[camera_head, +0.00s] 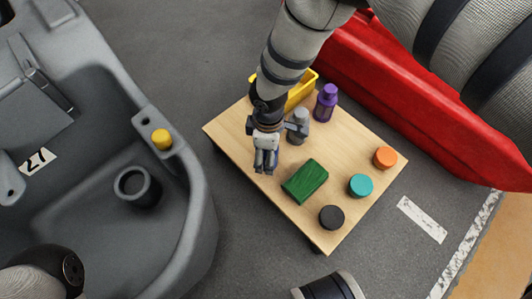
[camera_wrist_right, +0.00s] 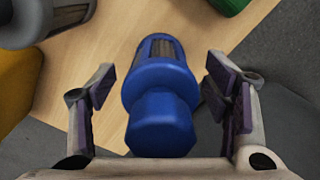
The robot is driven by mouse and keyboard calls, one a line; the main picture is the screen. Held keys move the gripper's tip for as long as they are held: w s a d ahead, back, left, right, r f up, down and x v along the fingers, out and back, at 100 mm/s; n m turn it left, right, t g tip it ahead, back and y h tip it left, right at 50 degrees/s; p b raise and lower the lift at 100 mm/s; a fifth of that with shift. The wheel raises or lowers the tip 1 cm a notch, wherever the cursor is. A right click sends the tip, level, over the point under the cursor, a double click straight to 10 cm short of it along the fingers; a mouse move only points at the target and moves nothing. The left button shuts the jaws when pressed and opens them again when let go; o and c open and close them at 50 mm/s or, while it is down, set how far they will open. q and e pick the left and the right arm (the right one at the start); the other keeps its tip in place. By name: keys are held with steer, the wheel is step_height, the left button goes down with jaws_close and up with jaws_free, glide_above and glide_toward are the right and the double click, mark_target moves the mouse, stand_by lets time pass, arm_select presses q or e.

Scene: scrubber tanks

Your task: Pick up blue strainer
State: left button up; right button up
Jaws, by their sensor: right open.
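The blue strainer (camera_wrist_right: 158,88) stands out in the right wrist view, with a blue hexagonal head and a mesh body behind it. It lies between the two fingers of my right gripper (camera_wrist_right: 160,95), which is open, with a gap visible on each side of the strainer. In the head view my right gripper (camera_head: 266,160) points down over the left side of the wooden table (camera_head: 228,133). There the gripper hides most or all of the blue strainer. My left gripper is not in view.
A grey strainer (camera_head: 298,127) stands close right of the gripper, with a purple strainer (camera_head: 326,103) and yellow bin (camera_head: 303,92) behind. A green block (camera_head: 305,181) and orange (camera_head: 385,157), teal (camera_head: 360,185) and black (camera_head: 331,217) caps sit nearer. A grey scrubber tank (camera_head: 190,215) is left.

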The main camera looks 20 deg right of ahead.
steer(key=shift+r, duration=0.1)
steer(key=c, duration=1.2)
steer(key=shift+c, duration=0.2)
